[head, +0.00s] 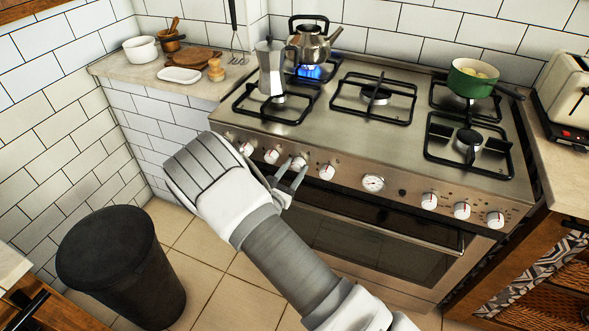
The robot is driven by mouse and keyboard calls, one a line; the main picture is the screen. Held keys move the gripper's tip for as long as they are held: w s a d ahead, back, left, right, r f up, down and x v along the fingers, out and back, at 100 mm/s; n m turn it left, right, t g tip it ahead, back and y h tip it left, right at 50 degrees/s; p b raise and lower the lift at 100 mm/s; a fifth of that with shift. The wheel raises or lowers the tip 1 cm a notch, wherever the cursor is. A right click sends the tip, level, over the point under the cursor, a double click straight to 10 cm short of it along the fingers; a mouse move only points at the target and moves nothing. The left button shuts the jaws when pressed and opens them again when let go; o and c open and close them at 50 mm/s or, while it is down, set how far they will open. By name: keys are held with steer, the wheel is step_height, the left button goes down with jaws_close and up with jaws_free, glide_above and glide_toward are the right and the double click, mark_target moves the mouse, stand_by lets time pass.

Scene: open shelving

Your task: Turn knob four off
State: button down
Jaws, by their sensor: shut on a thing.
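The gas stove (415,160) has a row of white knobs with red marks along its front panel. My gripper (297,170) reaches the left group of knobs from the front. Its fingers are shut on a white knob (299,162). Another knob (326,172) is just right of it, and a further knob (271,156) is just left of it. My wrist and hand cover part of the panel's left end. A blue flame (312,72) burns on the back-left burner under a steel kettle (313,42). I cannot read any knob numbers.
A moka pot (271,68) stands on the front-left burner. A green pot (472,80) sits at the back right. The oven door handle (375,228) runs below the knobs. A black bin (122,265) stands at the left, with open floor between it and the stove.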

steer(key=m+b, duration=0.1)
steer(key=m, duration=0.2)
steer(key=shift+f+m+b, duration=0.15)
steer(key=shift+m+b, duration=0.15)
steer(key=shift+b, duration=0.1)
steer(key=m+b, duration=0.2)
steer(key=m, duration=0.1)
steer(key=shift+d+y, duration=0.1)
steer(key=shift+y, duration=0.2)
steer(key=m+b, duration=0.4)
steer(key=shift+s+d+f+m, duration=0.1)
steer(key=shift+f+m, duration=0.05)
steer(key=shift+m, duration=0.15)
steer(key=m+b, duration=0.2)
steer(key=b, duration=0.1)
steer(key=shift+y, duration=0.3)
steer(key=shift+r, duration=0.2)
steer(key=shift+c, duration=1.8)
jaws_free()
